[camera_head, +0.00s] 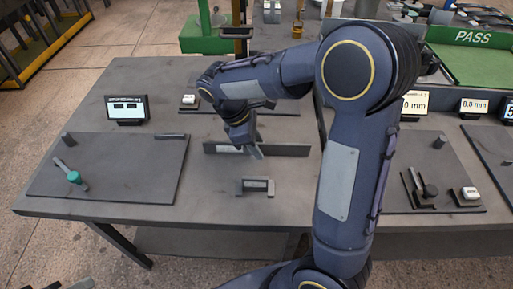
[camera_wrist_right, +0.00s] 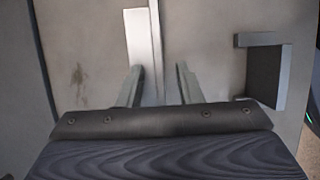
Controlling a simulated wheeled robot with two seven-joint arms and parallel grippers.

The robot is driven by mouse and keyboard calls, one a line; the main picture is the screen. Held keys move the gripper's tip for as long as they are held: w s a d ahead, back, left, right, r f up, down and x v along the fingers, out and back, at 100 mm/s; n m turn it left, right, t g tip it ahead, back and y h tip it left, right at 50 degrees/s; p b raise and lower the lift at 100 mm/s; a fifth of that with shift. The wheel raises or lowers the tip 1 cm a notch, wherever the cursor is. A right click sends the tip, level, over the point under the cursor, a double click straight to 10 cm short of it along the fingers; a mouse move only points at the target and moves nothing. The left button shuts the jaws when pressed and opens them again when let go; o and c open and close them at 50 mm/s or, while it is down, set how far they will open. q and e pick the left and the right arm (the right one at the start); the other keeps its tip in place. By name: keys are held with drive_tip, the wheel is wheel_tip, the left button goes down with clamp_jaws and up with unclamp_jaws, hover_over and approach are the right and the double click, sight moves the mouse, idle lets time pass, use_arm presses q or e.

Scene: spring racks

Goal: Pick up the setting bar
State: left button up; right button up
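The setting bar, which I take to be the long thin dark bar (camera_head: 285,150), stands on edge on the grey table in the head view. A pale label is at its left end. In the right wrist view the bar (camera_wrist_right: 155,45) runs up the picture between my fingers. My right gripper (camera_head: 254,150) is at the bar's middle in the head view. In the right wrist view my right gripper (camera_wrist_right: 158,76) is open, with one finger on each side of the bar and gaps visible. My left gripper is not in view.
A small bracket (camera_head: 255,181) stands in front of the bar; it also shows in the right wrist view (camera_wrist_right: 265,70). A dark plate (camera_head: 110,175) with a teal-knobbed tool (camera_head: 73,177) lies left. A small display (camera_head: 127,108) stands behind it. Another plate with small parts lies right.

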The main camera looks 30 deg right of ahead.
drive_tip(key=shift+c, duration=0.2)
clamp_jaws()
drive_tip(key=shift+r, duration=0.1)
